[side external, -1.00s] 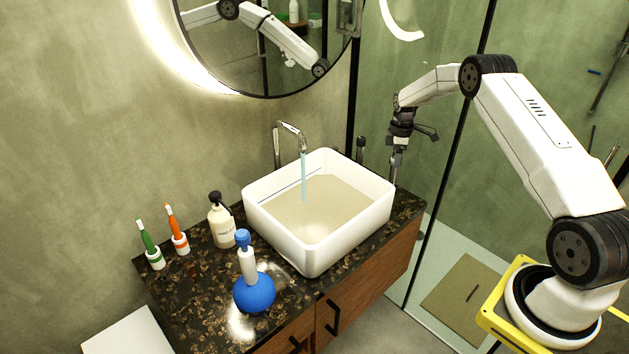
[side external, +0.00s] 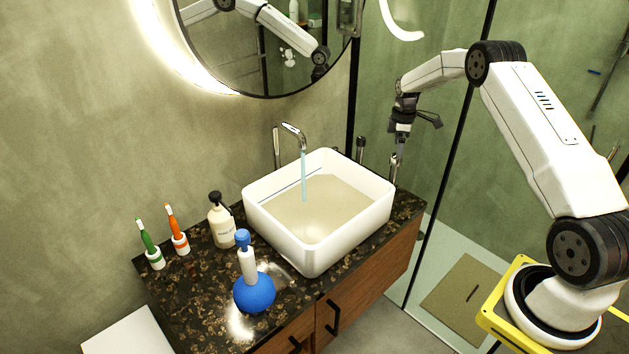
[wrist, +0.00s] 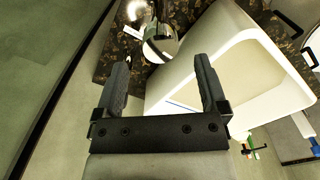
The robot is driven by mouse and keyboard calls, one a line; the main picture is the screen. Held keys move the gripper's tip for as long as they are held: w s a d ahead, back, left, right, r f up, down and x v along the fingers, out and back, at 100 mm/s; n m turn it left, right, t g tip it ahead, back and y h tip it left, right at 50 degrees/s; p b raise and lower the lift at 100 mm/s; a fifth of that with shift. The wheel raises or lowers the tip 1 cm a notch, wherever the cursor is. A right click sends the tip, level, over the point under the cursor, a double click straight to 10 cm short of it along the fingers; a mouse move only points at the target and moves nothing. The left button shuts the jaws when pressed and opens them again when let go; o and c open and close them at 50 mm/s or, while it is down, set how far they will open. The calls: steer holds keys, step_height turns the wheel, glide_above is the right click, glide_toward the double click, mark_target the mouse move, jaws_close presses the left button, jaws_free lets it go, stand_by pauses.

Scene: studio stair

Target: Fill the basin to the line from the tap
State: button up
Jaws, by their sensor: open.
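The white basin (side external: 270,222) stands on the counter, with shallow-looking water (side external: 318,215) inside. A thin blue line (side external: 290,186) runs along its inner back-left wall, just above the water. The chrome tap (side external: 292,128) pours a pale blue stream (side external: 303,175) into the basin. My gripper (side external: 398,150) is upright behind the basin's right corner, above a chrome post (side external: 394,174). In the wrist view, my gripper (wrist: 160,64) has its jaws apart, with a rounded chrome piece (wrist: 160,45) past the fingertips. The basin (wrist: 205,55) is right beside the jaws.
A dark upright fitting (side external: 360,150) is behind the basin. A round mirror (side external: 265,60) hangs above.

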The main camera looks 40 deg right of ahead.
steer(key=shift+r, duration=1.75)
stand_by(5.7)
steer(key=m, duration=0.3)
steer(key=r+m, duration=0.1)
steer(key=m, duration=0.2)
